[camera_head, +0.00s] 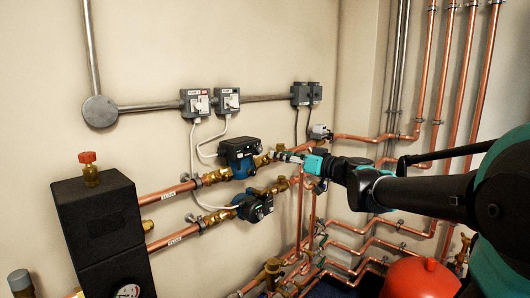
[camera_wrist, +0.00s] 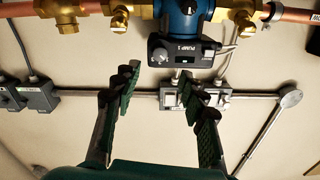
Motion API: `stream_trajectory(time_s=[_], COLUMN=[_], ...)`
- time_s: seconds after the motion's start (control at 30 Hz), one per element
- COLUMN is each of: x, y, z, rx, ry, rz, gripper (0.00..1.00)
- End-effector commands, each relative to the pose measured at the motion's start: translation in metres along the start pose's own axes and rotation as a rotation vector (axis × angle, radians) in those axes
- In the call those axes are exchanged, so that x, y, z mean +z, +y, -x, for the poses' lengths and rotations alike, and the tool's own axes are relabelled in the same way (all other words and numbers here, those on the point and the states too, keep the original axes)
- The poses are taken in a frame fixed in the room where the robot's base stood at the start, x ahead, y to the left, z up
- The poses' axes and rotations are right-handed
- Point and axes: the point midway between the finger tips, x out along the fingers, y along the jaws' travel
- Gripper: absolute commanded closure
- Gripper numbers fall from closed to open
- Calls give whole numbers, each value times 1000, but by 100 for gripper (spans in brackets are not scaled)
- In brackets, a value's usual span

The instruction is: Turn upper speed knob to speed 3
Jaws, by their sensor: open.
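The upper pump (camera_head: 238,158), dark with a blue body, sits on the upper copper pipe in the head view. In the wrist view its blue body (camera_wrist: 188,18) is at the top, with a black control box (camera_wrist: 192,48) below it. A small round pale knob (camera_wrist: 160,55) shows on the left of that box's face. My gripper (camera_wrist: 160,88) is open and empty, its two fingers spread below the box in the picture, apart from the knob. In the head view my gripper (camera_head: 288,156) is right of the upper pump. The knob's setting is too small to read.
The lower pump (camera_head: 255,206) sits just below the upper one. Brass valves (camera_head: 263,160) and copper pipes (camera_head: 350,225) crowd the right side. Grey switch boxes (camera_head: 228,100) are on the wall above. A black block (camera_head: 98,225) with a red-topped valve stands at left.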

Motion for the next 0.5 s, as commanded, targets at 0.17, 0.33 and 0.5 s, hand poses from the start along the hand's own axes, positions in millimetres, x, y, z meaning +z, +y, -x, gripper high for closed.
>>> stream_trajectory(time_s=[0.17, 0.33, 0.5], x=[0, 0, 0], y=[-1, 0, 0], z=[-37, -63, -77], rx=[-5, -2, -1], ry=[-1, -1, 0], rz=[0, 0, 0], gripper=[57, 57, 57])
